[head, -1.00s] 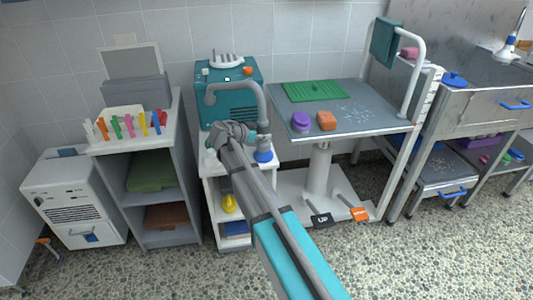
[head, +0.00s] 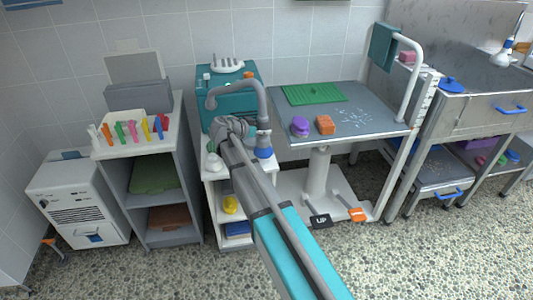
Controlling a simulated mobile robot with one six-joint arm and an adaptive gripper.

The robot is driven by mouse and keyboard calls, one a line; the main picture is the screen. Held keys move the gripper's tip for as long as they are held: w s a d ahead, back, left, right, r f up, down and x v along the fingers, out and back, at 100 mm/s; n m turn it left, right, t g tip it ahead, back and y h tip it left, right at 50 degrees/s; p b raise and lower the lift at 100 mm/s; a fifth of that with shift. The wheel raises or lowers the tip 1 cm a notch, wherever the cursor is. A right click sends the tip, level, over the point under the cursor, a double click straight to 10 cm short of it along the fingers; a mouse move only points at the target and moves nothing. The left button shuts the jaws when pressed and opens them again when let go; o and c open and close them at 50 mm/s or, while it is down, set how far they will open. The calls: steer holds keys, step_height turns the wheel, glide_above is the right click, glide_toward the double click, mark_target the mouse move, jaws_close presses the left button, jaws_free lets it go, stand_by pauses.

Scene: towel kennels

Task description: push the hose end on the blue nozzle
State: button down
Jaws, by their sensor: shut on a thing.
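A grey hose (head: 262,103) arches up beside the teal machine (head: 226,82) and its end comes down toward the blue nozzle (head: 264,152). The nozzle stands upright at the right edge of the white cabinet's top. My gripper (head: 252,136) is shut on the hose near its lower end, just above the nozzle. The wrist hides part of the hold and of the cabinet top. The hose end looks lined up above the nozzle, but I cannot tell whether they touch.
A shelf unit (head: 187,165) with coloured clips stands left. A white bottle (head: 214,162) stands beside my wrist.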

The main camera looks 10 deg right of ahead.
step_height(320, 180, up, 17)
steer(key=p, duration=1.6)
steer(key=shift+f, duration=0.15)
